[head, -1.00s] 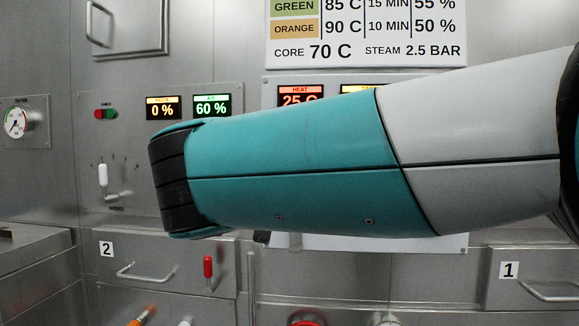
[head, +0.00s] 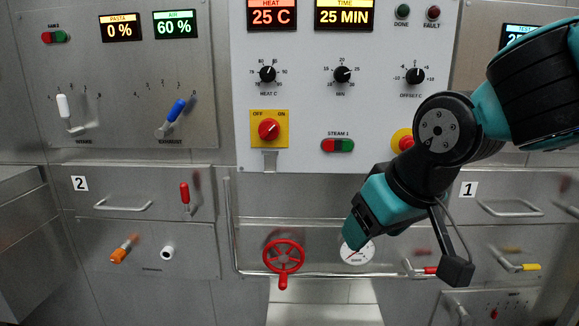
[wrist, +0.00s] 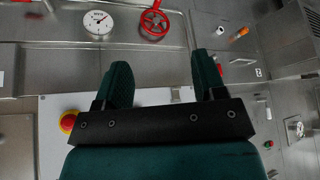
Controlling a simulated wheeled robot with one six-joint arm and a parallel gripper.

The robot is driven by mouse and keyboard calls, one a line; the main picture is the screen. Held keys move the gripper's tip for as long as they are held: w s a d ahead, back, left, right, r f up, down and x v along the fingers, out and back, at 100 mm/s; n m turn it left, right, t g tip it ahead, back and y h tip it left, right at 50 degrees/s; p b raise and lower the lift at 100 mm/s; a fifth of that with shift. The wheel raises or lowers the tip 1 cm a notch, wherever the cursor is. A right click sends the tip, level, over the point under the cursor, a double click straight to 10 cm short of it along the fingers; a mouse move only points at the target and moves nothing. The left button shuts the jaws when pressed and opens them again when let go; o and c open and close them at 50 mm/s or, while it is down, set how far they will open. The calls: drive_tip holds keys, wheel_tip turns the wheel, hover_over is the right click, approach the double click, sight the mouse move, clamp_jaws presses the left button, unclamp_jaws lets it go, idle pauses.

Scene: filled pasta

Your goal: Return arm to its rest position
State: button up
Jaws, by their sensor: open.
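My arm is teal and black and enters the head view from the right edge, bent downward at a black joint. My gripper (head: 362,226) hangs in front of the steel wall, left of drawer 1, partly covering the area beside the white round gauge (head: 357,251). In the wrist view my gripper (wrist: 163,78) shows two dark green fingers spread apart with nothing between them. The fingers appear clear of the wall fittings, though the exact gap cannot be told.
A red valve wheel (head: 283,256) and a pipe lie left of my gripper. The control panel (head: 300,105) has knobs, a red switch on yellow and a red emergency button (head: 402,140) close to the arm. Drawer handles (head: 122,206) and coloured levers jut out on both sides.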

drive_tip(key=s+d+f+n+g+y, duration=0.1)
drive_tip(key=s+d+f+g, duration=0.15)
drive_tip(key=s, duration=0.55)
drive_tip(key=s+d+f+n+g, duration=0.1)
drive_tip(key=s+f+g, duration=0.15)
drive_tip(key=s, duration=0.55)
wheel_tip(320, 180, up, 16)
drive_tip(key=p, duration=1.5)
drive_tip(key=shift+w+a+r, duration=0.15)
drive_tip(key=shift+w, duration=0.05)
